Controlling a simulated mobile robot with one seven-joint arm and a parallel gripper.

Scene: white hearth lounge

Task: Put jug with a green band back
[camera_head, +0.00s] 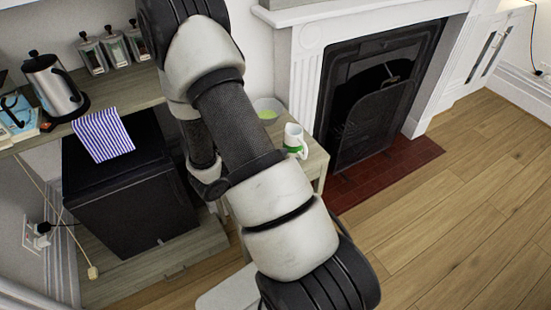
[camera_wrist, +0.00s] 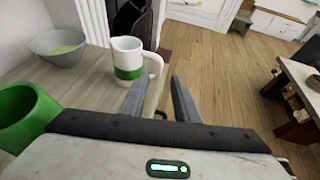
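The white jug with a green band (camera_wrist: 126,56) stands upright on a small wooden table (camera_wrist: 88,88) in the wrist view. Its handle points right, towards my fingertips. The head view also shows the jug (camera_head: 292,137) on the table (camera_head: 316,161), just right of my arm. My gripper (camera_wrist: 160,80) is open, with nothing between its fingers. The left fingertip appears close to the jug's handle; I cannot tell whether they touch. In the head view my gripper is hidden.
A grey bowl (camera_wrist: 60,47) with something green inside stands left of the jug. A green open vessel (camera_wrist: 24,112) is close at the lower left. A fireplace (camera_head: 368,95) stands behind the table. A black cabinet (camera_head: 125,185) is at left.

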